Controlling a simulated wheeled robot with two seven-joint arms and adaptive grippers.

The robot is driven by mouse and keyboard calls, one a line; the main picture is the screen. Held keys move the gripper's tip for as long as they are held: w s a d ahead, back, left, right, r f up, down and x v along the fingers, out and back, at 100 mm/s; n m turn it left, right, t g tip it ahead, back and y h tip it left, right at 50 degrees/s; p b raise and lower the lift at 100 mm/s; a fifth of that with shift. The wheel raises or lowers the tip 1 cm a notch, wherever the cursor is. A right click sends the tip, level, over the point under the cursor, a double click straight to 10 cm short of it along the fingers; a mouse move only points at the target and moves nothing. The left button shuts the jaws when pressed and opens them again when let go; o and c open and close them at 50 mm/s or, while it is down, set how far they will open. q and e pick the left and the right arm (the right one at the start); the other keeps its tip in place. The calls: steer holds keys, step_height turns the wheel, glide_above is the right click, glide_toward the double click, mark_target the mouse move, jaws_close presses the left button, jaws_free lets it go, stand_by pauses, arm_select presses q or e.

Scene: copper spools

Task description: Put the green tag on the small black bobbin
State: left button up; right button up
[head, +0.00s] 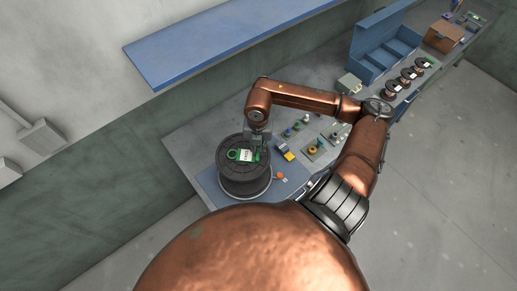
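A large black spool (243,182) stands upright near the left end of the table. On its top lie a green ring-like piece (232,154) and a white label (246,156) with green beside it, which may be the green tag. My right gripper (258,150) points down over the right part of the spool's top, close to the green. Its fingers are too small and dark to tell whether they are open or hold anything. I cannot make out for sure which piece is the small black bobbin. My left gripper is not in view.
Several small pieces, including a blue-and-yellow one (285,151), lie right of the spool. Copper spools (408,75) line the table farther right, beside a blue divided box (385,45) and a brown box (443,36). A blue shelf (220,47) overhangs the back.

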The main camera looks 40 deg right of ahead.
steer(key=o, duration=0.4)
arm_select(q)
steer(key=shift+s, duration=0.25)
arm_select(e)
steer(key=shift+o, duration=0.2)
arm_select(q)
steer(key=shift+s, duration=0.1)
